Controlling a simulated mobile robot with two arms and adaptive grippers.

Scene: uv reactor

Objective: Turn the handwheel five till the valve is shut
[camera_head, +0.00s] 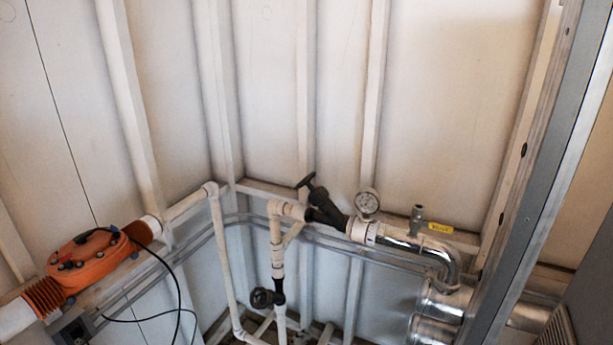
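A dark handwheel (306,181) sits on a dark angled valve body (325,208) in the upper pipe run, near the middle of the head view. A second, round black handwheel (262,298) sits lower, on a white vertical pipe (277,250). I see no readable number on either wheel, so I cannot tell which one is handwheel five. Whether either valve is open or shut does not show. Neither of my grippers is in view.
A pressure gauge (367,202) and a yellow tag (440,227) stand along the upper pipe. A shiny metal pipe (420,244) bends down at right. An orange unit (88,262) with a black cable is at left. A grey metal post (545,180) rises at right.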

